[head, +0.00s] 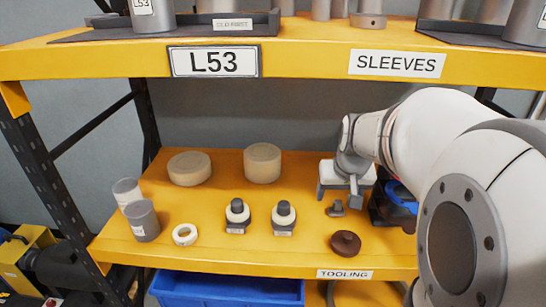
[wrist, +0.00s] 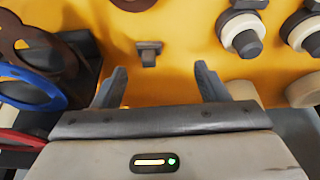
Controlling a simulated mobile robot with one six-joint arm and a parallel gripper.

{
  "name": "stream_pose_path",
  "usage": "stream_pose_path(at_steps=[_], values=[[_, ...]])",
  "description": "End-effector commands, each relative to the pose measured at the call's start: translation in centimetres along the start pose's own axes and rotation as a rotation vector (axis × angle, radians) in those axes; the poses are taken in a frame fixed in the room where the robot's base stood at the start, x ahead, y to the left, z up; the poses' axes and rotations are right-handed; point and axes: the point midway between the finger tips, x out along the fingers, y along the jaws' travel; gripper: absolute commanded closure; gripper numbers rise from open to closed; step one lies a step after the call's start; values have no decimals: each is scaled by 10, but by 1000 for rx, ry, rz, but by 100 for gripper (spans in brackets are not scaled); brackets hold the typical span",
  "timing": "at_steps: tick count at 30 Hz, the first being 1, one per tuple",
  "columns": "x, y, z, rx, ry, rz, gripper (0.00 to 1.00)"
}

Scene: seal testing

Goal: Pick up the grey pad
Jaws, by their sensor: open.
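The grey pad (head: 336,209) is a small dark grey piece with a raised block. It rests on the yellow shelf, just in front of and below my gripper (head: 338,196). In the wrist view, the pad (wrist: 149,53) lies beyond the fingertips, slightly left of the middle of the gap. My gripper (wrist: 160,72) is open, with its two fingers wide apart and nothing between them. It is above the shelf and apart from the pad.
A brown knobbed disc (head: 345,244) lies nearer the shelf front. Right of the pad is a dark holder (head: 380,214) with a blue ring (head: 402,197). Two dark-and-cream plugs (head: 237,213) (head: 284,214) stand to the left.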

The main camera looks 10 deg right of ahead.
Motion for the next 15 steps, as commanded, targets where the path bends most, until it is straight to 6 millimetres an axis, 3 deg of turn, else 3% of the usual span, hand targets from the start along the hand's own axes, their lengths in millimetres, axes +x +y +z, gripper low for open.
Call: stream_pose_path(at_steps=[1,6,15], values=[[21,8,-3,16,8,7,33],[37,22,-15,39,26,18,33],[64,23,-19,41,27,18,33]])
